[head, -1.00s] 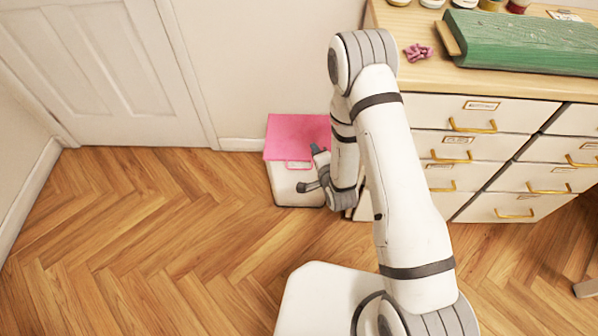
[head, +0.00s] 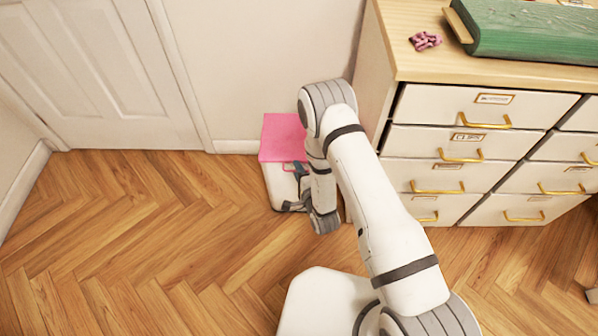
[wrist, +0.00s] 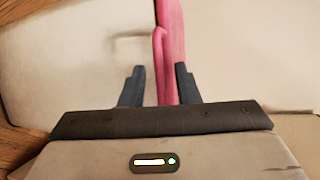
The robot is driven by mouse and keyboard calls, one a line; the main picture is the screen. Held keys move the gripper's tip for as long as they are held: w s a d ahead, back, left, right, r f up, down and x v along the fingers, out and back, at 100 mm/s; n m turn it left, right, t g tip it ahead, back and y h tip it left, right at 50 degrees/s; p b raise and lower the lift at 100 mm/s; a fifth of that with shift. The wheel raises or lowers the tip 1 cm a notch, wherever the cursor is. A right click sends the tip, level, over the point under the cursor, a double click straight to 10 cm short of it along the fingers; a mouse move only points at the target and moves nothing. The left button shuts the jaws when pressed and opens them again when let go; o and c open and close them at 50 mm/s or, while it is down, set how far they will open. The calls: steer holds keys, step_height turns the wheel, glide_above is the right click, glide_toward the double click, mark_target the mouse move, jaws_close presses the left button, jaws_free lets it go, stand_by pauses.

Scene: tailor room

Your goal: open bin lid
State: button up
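The bin is a white box (head: 277,187) with a flat pink lid (head: 282,138), standing on the floor against the wall. The lid lies closed on top, and a pink handle loop (head: 289,167) shows at its front edge, partly hidden by my arm. My gripper (head: 301,177) is at the bin's front beside the handle. In the wrist view my gripper (wrist: 158,80) has its two dark fingers apart, with the pink handle (wrist: 160,62) and lid edge (wrist: 171,30) between them. Gaps show on both sides of the pink strip, so it is not clamped.
A wooden-topped drawer cabinet (head: 450,105) with brass handles stands close to the right of the bin. A green board (head: 530,35) and a pink bundle (head: 425,41) lie on top. A white door (head: 95,75) is at left. The herringbone floor (head: 140,240) is clear.

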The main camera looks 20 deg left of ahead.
steer(key=shift+w+a, duration=0.15)
steer(key=shift+w, duration=0.1)
steer(key=shift+s+f, duration=0.1)
jaws_close()
